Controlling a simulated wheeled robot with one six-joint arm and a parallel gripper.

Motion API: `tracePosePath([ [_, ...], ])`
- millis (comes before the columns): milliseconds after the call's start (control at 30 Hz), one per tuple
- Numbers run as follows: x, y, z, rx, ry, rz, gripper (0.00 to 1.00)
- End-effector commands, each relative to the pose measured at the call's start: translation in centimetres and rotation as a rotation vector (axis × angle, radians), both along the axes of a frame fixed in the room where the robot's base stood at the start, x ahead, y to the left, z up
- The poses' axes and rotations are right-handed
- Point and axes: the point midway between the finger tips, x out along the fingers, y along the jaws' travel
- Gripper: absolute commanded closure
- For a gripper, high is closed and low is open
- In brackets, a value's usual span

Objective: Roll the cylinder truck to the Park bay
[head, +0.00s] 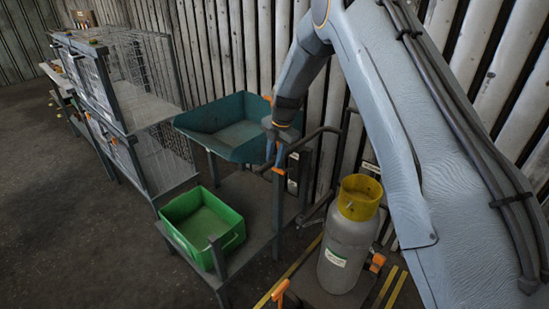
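The cylinder truck carries a grey gas cylinder (345,262) with a yellow collar (359,197) and a pale label. It stands upright at the lower right, partly behind my arm. A dark bent tube (322,131), apparently the truck's handle, rises behind the cylinder toward my gripper. My gripper (278,152) points down at the left end of this tube, beside the blue-green bin. The fingers are small and overlap dark parts, so I cannot tell whether they are open or hold the tube. Yellow floor lines (290,271) run beside the truck; no Park bay sign is readable.
A blue-green bin (225,104) and a green crate (203,221) sit on a rack left of the truck. A wire-mesh cage shelf (140,72) stands farther left. A corrugated wall closes the back. The floor (70,220) at left is open.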

Motion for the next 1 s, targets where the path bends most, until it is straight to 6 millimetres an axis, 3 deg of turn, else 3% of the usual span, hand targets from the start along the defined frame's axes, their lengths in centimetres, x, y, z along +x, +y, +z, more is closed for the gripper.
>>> tracePosePath([
  [33, 0.0, 0.0, 0.01, 0.0, 0.0, 0.0, 0.84],
  [133, 0.0, 0.0, 0.02, 0.0, 0.0, 0.0, 1.0],
  [1000, 0.03, 0.01, 0.07, 0.0, -0.001, 0.0, 1.0],
])
